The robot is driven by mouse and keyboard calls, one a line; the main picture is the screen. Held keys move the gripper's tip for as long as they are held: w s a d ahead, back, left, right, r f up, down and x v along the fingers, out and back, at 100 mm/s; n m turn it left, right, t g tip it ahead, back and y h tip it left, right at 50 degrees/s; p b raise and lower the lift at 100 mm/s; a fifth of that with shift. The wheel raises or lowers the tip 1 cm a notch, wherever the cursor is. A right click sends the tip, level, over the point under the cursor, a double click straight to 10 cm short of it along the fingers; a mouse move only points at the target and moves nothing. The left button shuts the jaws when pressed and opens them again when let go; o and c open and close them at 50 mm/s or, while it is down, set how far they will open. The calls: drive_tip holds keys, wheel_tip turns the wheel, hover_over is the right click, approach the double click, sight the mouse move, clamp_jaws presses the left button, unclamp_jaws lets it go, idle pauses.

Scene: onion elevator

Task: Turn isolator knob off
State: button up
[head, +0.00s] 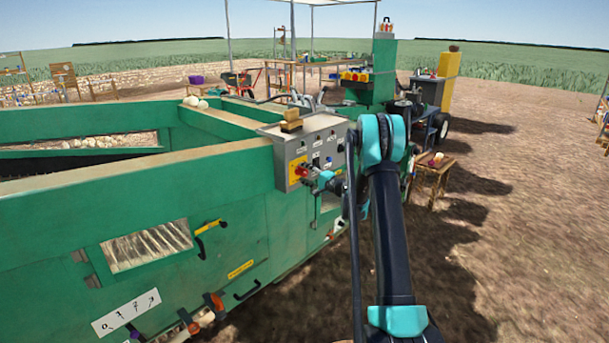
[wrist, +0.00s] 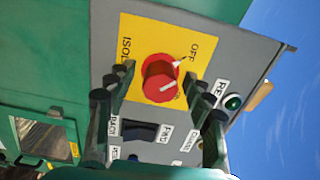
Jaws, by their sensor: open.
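The red isolator knob (wrist: 160,78) sits on a yellow plate (wrist: 138,34) marked "ISOL…" and "OFF" in the wrist view. A pale line shows on the knob's face; I cannot tell its exact setting. In the head view the knob (head: 300,171) is on the left part of the grey control panel (head: 283,158). My gripper (wrist: 157,76) is open, with one finger on each side of the knob. I cannot tell whether either finger touches it. In the head view my gripper (head: 318,178) is just right of the knob, partly hidden by its own links.
A dark rocker switch (wrist: 140,131) and a green button (wrist: 233,102) are near the knob on the panel. A tan block (head: 291,122) lies on top of the panel box. The green machine (head: 190,205) fills the left. Open dirt ground lies to the right.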

drive_tip(key=shift+s, duration=0.1)
drive_tip(key=v, duration=1.2)
drive_tip(key=s+a+r+n+g+h, duration=0.1)
drive_tip(key=s+a+n+g+h, duration=0.2)
drive_tip(key=s, duration=0.8)
drive_tip(key=s+a+n+g+h, duration=0.25)
drive_tip(key=s+a, duration=0.25)
drive_tip(key=s, duration=0.6)
drive_tip(key=s+d+f+n+g+h, duration=0.1)
drive_tip(key=s+d+f+h, duration=0.1)
drive_tip(key=s, duration=0.6)
drive_tip(key=s+d+f+n+g+h, duration=0.1)
drive_tip(key=s+d, duration=0.3)
drive_tip(key=s, duration=0.5)
drive_tip(key=s+d+f+n+g+h, duration=0.1)
drive_tip(key=s+d+f+n+h, duration=0.1)
drive_tip(key=s, duration=0.7)
drive_tip(key=shift+d+f+g+h, duration=0.35)
drive_tip(key=shift+d+f+h, duration=0.2)
drive_tip(key=shift+f+h, duration=0.2)
